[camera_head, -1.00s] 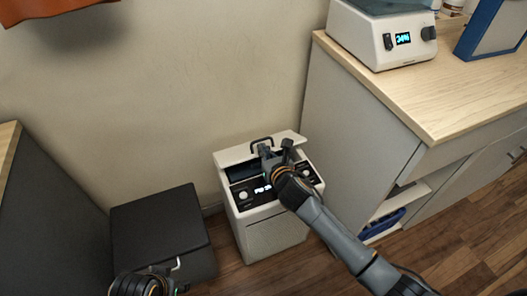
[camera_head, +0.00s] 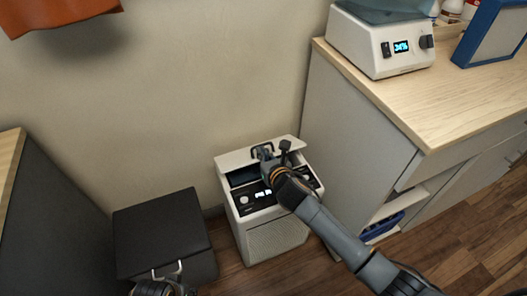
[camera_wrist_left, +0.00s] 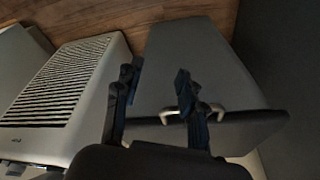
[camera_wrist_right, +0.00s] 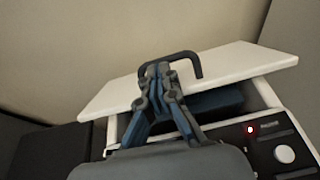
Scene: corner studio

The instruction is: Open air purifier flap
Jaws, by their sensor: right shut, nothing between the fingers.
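The white air purifier (camera_head: 275,238) stands on the floor against the wall, with a black control panel and a lit display. Its white flap (camera_head: 238,157) is tilted up, with a dark opening below it; the flap also shows in the right wrist view (camera_wrist_right: 235,62). A black loop handle (camera_wrist_right: 184,56) is on the flap. My right gripper (camera_wrist_right: 158,70) is shut and empty, its fingertips at the handle loop; I cannot tell whether they touch it. My left gripper (camera_wrist_left: 158,82) is open and empty above a dark box. The purifier's slatted front (camera_wrist_left: 65,85) is left of it.
The dark box (camera_head: 160,228) with a silver handle (camera_wrist_left: 222,110) stands left of the purifier. A grey cabinet with a wooden top (camera_head: 440,100) stands close on the right, bearing a white device (camera_head: 370,45). Little floor shows between them.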

